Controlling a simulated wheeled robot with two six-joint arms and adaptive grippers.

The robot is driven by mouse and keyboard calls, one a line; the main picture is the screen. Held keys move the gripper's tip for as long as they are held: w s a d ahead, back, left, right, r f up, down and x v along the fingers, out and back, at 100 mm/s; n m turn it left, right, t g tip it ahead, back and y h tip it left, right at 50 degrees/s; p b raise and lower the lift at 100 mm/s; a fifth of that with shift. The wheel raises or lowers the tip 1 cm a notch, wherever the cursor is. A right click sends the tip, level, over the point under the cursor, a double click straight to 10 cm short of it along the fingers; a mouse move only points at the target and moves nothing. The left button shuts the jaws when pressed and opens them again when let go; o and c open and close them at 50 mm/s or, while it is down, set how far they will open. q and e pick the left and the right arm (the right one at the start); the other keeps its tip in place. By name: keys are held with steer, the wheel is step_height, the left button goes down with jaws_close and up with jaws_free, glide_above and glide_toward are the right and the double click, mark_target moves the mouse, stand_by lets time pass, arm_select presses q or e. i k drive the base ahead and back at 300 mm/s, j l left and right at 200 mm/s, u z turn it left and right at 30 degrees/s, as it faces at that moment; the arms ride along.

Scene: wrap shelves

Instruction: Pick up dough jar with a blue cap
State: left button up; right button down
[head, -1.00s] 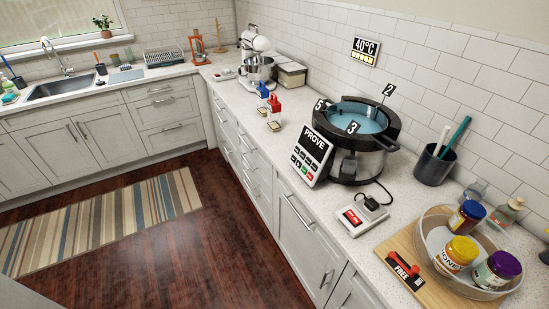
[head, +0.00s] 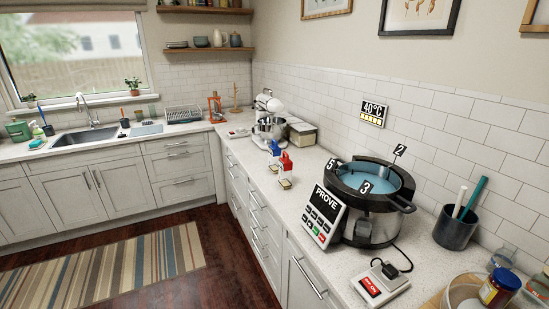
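Neither of my grippers is in view.
A round black cooker marked PROVE (head: 372,225) stands on the counter, with a small white switch box (head: 377,286) in front. A dark utensil cup (head: 455,230) stands right of it.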

mark_target(274, 150)
steer(key=i+j+z, duration=0.1)
steer(key=i+j, duration=0.6)
steer(key=i+j+z, duration=0.15)
steer(key=i+j, duration=0.25)
steer(key=i+j+z, duration=0.1)
steer(key=i+j, duration=0.6)
steer(key=j, duration=0.15)
steer(key=i+j+z, duration=0.15)
steer(key=i+j, duration=0.15)
steer(key=j, duration=0.15)
steer(key=i+j+z, duration=0.1)
steer(key=i+j, duration=0.25)
steer(key=j, duration=0.15)
